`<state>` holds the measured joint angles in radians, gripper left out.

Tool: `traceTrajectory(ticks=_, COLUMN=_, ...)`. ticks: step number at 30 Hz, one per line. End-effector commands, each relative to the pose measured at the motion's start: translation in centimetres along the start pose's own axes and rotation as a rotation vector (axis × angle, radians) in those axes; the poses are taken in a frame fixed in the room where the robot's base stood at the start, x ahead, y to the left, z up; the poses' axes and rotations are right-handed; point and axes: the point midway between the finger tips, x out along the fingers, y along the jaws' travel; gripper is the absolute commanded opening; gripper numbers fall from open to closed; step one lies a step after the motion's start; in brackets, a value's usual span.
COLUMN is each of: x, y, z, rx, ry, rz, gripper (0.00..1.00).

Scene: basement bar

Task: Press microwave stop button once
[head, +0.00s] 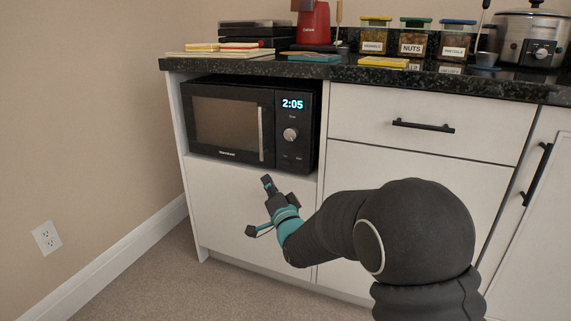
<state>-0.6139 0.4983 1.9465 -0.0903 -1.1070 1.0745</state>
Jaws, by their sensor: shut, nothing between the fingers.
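The black microwave (228,122) sits in an open cubby of the white cabinet, under the counter. Its door (223,120) is closed, with a vertical silver handle. The control panel (291,128) on its right shows 2:05 in blue digits, with a round silver knob (290,135) below. Small markings lie at the panel's bottom; they are too small to read, so I cannot tell which is the stop button. My gripper (267,181) is shut and empty. In the picture its tip is just below the microwave's lower right part, with no visible contact. No button is hidden by it.
The dark counter (345,71) above holds books (240,45), a red appliance (313,22), labelled jars (411,38) and a slow cooker (531,37). White drawers and cabinet doors with black handles (423,126) are to the right. Carpet (185,280) is clear at the lower left.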

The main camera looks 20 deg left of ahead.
Motion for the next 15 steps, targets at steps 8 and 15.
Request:
traceTrajectory(ticks=8, x=0.3, y=0.3, z=-0.3, rx=-0.002, ry=0.0, rz=0.002, gripper=0.0)
traceTrajectory(ticks=15, x=2.0, y=1.6, z=-1.6, rx=-0.003, ry=0.002, rz=0.003, gripper=0.0)
